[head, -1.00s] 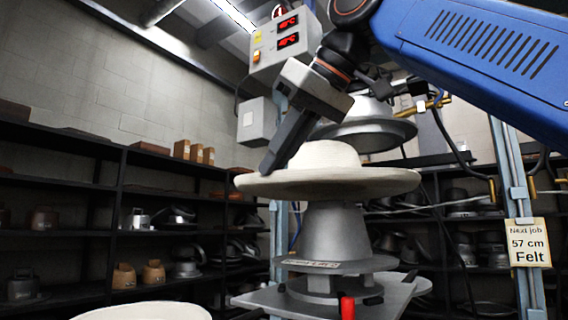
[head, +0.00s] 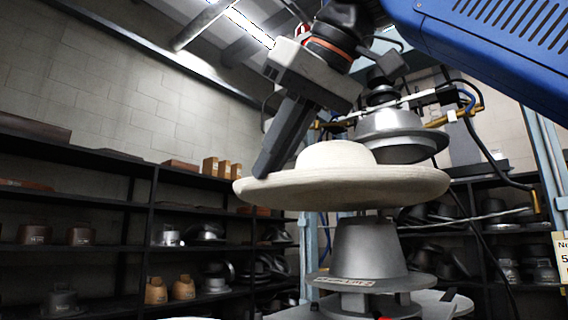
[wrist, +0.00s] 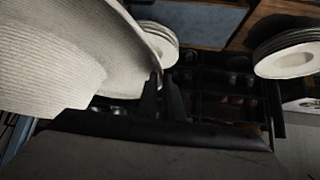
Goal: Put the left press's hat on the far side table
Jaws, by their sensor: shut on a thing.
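A cream wide-brimmed hat (head: 340,188) is in my gripper (head: 262,172), which is shut on the left side of its brim. The hat is in the air, crown up, above the grey metal press block (head: 368,248), with a gap between them. In the wrist view the hat (wrist: 60,60) fills the upper left, with its brim edge between my fingertips (wrist: 162,95). The upper metal die (head: 400,135) hangs above and behind the hat. I cannot tell which surface is the far side table.
Black shelves (head: 145,210) with metal and wooden blocks line the back wall. In the wrist view, stacks of pale hats stand at the top middle (wrist: 158,42) and at right (wrist: 290,55). A hose and brass fittings (head: 462,112) are right of the die.

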